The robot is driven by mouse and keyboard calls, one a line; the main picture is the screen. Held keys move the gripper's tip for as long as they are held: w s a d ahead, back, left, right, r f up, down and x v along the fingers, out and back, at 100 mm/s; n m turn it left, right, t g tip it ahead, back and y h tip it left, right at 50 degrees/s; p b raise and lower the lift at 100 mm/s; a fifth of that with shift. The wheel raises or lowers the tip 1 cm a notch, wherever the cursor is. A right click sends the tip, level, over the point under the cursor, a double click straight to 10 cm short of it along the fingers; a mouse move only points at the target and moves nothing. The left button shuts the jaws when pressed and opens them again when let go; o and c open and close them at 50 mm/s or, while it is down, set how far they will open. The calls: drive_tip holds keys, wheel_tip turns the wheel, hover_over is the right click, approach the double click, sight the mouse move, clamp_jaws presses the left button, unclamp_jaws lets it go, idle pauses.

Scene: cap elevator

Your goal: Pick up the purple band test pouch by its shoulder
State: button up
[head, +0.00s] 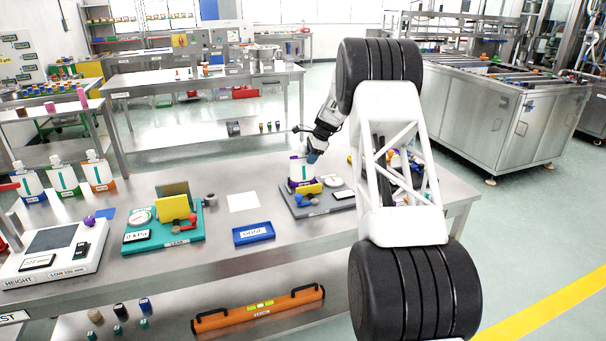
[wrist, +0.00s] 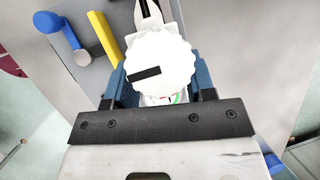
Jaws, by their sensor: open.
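The purple band test pouch (head: 297,170) is white with a purple base and stands upright on a grey fixture (head: 318,208) on the bench. In the wrist view its white ridged cap (wrist: 160,62) with a black mark fills the middle. My gripper (head: 312,157) is above and beside the pouch's top in the head view. Its blue fingers (wrist: 160,88) are open, one on each side of the cap in the wrist view. The cap hides most of the pouch body and shoulder there, so I cannot tell whether the fingers touch it.
A yellow block (head: 308,189) and a round dial (head: 332,181) sit on the grey fixture close to the pouch. A blue tray (head: 254,233) and a teal fixture (head: 165,236) stand to the left. Several other pouches (head: 64,178) stand at far left. White paper (head: 243,202) lies flat.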

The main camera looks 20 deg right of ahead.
clamp_jaws()
drive_tip(key=shift+r, duration=0.2)
idle(0.5)
drive_tip(key=shift+r, duration=0.6)
wheel_tip(320, 180, up, 6)
drive_tip(key=s+d, duration=0.4)
drive_tip(key=d, duration=0.4)
drive_tip(key=s+d, duration=0.4)
drive_tip(key=d, duration=0.4)
drive_tip(key=shift+s+f, duration=0.25)
